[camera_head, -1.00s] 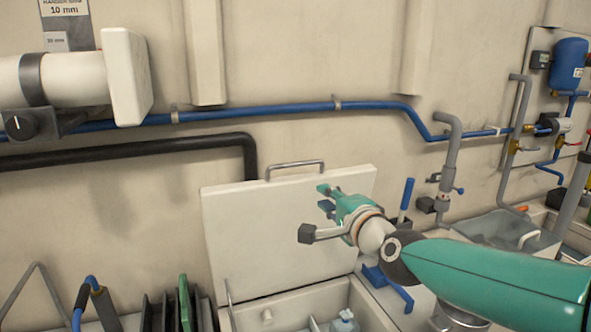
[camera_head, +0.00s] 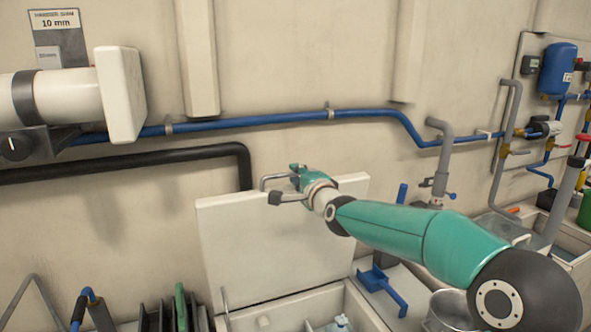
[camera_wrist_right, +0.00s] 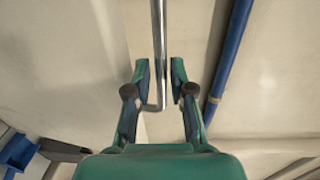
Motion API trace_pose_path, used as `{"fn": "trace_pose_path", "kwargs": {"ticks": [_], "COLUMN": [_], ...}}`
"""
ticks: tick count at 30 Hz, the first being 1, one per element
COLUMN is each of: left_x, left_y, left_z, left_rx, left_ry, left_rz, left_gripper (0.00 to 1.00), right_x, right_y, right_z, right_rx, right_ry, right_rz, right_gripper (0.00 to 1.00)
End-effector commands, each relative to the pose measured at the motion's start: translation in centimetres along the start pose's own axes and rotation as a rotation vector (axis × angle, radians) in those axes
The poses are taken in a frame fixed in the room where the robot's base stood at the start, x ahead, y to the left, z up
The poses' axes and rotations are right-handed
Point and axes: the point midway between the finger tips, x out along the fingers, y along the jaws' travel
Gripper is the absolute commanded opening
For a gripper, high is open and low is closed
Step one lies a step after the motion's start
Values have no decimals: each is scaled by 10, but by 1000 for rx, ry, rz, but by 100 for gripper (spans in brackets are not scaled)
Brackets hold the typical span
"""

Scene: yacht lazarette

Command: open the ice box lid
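The ice box lid (camera_head: 250,250) is a pale panel standing raised, nearly upright, against the wall behind the box. Its metal handle (camera_head: 263,182) is on the top edge. My right gripper (camera_head: 286,183) is at this handle in the head view. In the right wrist view, the handle bar (camera_wrist_right: 158,50) runs between the two fingers of my right gripper (camera_wrist_right: 161,72). Small gaps show on both sides, so the fingers look open around the bar. The ice box (camera_head: 350,298) is open below the lid, with a clear item (camera_head: 341,324) partly visible inside. My left gripper is out of view.
A blue pipe (camera_head: 270,120) and a black hose (camera_head: 130,160) run along the wall behind. A blue-handled fitting (camera_head: 380,280) stands right of the box. Dark upright slots (camera_head: 160,318) stand at the lower left. A metal pot (camera_head: 447,312) is at the lower right.

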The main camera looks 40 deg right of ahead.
Motion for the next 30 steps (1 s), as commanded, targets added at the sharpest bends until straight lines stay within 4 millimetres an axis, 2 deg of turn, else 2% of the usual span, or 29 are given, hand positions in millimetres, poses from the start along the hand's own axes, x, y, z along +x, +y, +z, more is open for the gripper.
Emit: {"fn": "trace_pose_path", "kwargs": {"ticks": [4, 14, 18, 19, 30], "left_x": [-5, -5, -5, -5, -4], "left_y": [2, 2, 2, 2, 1], "left_z": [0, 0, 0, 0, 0], "left_rx": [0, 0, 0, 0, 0], "left_ry": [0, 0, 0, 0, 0], "left_rz": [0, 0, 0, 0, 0], "left_gripper": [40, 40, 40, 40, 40], "right_x": [12, 16, 15, 15, 15], "right_y": [0, 1, 0, 1, 2], "right_z": [0, -1, -1, -1, 0], "right_rx": [0, 0, 0, 0, 0], "right_ry": [1, 1, 1, 1, 0], "right_rz": [0, 0, 0, 1, 3], "right_gripper": [22, 22, 2, 0, 0]}}
